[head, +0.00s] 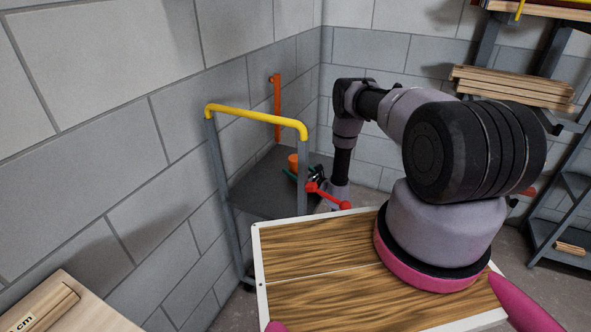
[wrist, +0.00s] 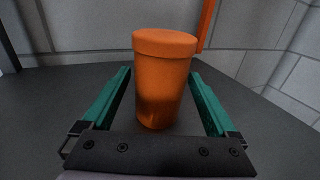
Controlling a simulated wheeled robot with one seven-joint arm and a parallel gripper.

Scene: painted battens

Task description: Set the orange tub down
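The orange tub (wrist: 163,85) stands upright on the dark grey top of the trolley (head: 262,191). In the head view it is a small orange shape (head: 293,162) near the far end of that top, partly hidden by my gripper (head: 303,174). In the wrist view, the green fingers of my gripper (wrist: 160,74) lie on either side of the tub. A gap shows between the tub and each finger, so the gripper is open around it. The tub's base appears to rest on the dark surface.
The trolley has a yellow handle (head: 255,115) at its near end and an orange post (head: 277,108) at its far end. Block walls stand close behind. A red-handled item (head: 327,195) is near my gripper. A rack with battens (head: 513,87) stands right.

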